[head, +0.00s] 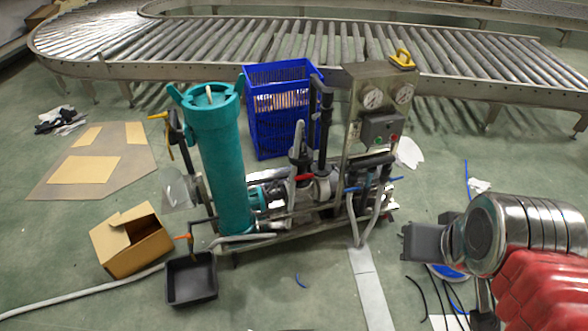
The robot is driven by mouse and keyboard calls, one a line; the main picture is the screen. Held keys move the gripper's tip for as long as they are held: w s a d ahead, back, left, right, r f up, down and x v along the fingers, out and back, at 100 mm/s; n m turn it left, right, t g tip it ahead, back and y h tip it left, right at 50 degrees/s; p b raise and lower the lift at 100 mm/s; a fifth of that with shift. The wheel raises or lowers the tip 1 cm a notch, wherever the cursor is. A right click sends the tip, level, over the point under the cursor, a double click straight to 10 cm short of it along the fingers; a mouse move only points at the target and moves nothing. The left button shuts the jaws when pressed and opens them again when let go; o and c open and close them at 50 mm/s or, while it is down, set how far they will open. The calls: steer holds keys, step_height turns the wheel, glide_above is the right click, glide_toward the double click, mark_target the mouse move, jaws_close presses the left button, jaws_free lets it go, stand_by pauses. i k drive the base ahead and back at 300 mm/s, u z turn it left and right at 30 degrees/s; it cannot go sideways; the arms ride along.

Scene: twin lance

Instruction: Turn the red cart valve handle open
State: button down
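The red valve handle (305,177) is a small lever low in the middle of the pump cart (285,225), beside a dark vertical pipe. It looks roughly level in the head view, and its exact angle is too small to tell. The cart carries a tall teal filter cylinder (221,160) on the left and a gauge panel (366,88) on the right. My gripper (408,243) is a dark grey block at the lower right, apart from the cart and well right of the red handle. Its fingers are not clear enough to show whether they are open.
A blue crate (262,130) stands behind the cart. Blue handles (352,190) sit right of the red one. A black tray (191,279) and cardboard box (131,240) lie front left. A roller conveyor (290,42) crosses the back. Cables (437,297) lie below my gripper.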

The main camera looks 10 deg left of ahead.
mark_target(303, 176)
steer(key=u, duration=0.4)
steer(key=i, duration=0.65)
steer(key=u, duration=0.65)
steer(key=i, duration=0.85)
steer(key=u, duration=0.8)
steer(key=k, duration=0.9)
steer(key=u, duration=0.2)
steer(key=i, duration=0.45)
steer(key=z, duration=0.05)
